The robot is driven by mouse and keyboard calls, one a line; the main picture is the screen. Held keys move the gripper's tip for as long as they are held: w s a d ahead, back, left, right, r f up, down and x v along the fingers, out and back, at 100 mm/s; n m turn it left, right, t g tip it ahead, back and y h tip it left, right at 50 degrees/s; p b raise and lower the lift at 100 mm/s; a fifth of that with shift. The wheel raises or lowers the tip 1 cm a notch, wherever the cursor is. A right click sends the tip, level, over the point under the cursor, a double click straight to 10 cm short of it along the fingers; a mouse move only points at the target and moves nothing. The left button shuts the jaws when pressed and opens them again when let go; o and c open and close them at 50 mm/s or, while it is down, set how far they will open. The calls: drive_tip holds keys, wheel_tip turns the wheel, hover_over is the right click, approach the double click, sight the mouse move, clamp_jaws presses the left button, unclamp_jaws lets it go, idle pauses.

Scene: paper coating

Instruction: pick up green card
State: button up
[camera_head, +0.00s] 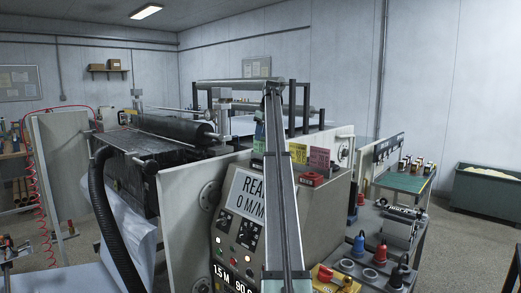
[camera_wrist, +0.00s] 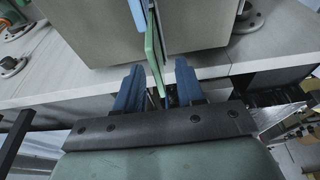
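The green card (camera_wrist: 154,48) shows nearly edge-on in the wrist view, as a thin upright strip against a grey box-like face. Its lower end reaches between the two blue fingers of my gripper (camera_wrist: 160,67). The fingers stand apart, with a gap on each side of the card, so my gripper is open. In the head view a small green patch, likely the green card (camera_head: 258,148), shows just left of my arm, beside the machine's panel.
A light blue card (camera_wrist: 137,14) is close beside the green one. In the head view a yellow card (camera_head: 298,153) and a pink card (camera_head: 319,159) stand on the machine by the control panel (camera_head: 238,232). Rollers (camera_head: 177,128) lie behind; bottles stand on a side bench at right.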

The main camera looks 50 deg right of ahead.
sight(260, 143)
drive_tip(key=shift+w+d+x, duration=0.1)
drive_tip(key=shift+d+x, duration=0.05)
drive_tip(key=shift+x, duration=1.15)
drive_tip(key=shift+w+d+x, duration=0.1)
drive_tip(key=shift+w+x, duration=0.05)
drive_tip(key=shift+x, duration=1.15)
drive_tip(key=shift+r, duration=0.1)
drive_tip(key=shift+c, duration=0.3)
clamp_jaws()
